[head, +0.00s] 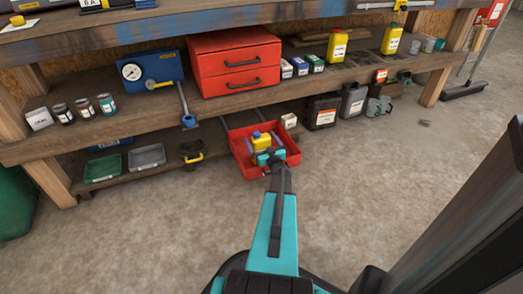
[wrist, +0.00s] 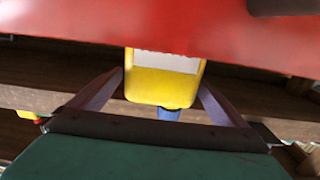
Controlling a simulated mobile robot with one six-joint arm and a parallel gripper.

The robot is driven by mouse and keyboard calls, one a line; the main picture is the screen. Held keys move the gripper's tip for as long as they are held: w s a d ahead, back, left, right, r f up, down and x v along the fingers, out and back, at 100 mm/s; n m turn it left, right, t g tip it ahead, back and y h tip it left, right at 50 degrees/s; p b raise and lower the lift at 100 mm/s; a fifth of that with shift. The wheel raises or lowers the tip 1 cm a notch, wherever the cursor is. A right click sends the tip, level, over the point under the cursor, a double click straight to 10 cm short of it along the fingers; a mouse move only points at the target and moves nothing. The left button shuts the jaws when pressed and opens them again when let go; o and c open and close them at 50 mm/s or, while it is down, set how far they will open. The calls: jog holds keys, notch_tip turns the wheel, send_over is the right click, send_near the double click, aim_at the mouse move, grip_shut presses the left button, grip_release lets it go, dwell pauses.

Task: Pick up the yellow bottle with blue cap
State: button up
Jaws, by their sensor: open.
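The yellow bottle with blue cap (head: 262,142) is at the red tray (head: 240,158) low in front of the shelving. In the wrist view the bottle (wrist: 165,85) has a white label, and its blue cap (wrist: 169,114) points toward my gripper's palm. My gripper (head: 267,150) reaches over the tray. In the wrist view my gripper (wrist: 162,80) is open, with one finger on each side of the bottle. Small gaps seem to show beside the fingers; contact cannot be told. The arm hides part of the tray.
A red drawer box (head: 235,62) and a blue gauge case (head: 150,70) stand on the shelf above. Two other yellow bottles (head: 337,46) (head: 391,39) stand further right. Dark jugs (head: 321,111) are right of the tray. The floor (head: 400,180) to the right is clear.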

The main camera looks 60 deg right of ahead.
dwell(0.3)
jog(key=c, duration=2.2)
jog(key=shift+o, duration=0.2)
jog(key=shift+r, duration=0.1)
jog(key=shift+r, duration=0.1)
jog(key=shift+r+p, duration=2.25)
jog(key=shift+r, duration=2.65)
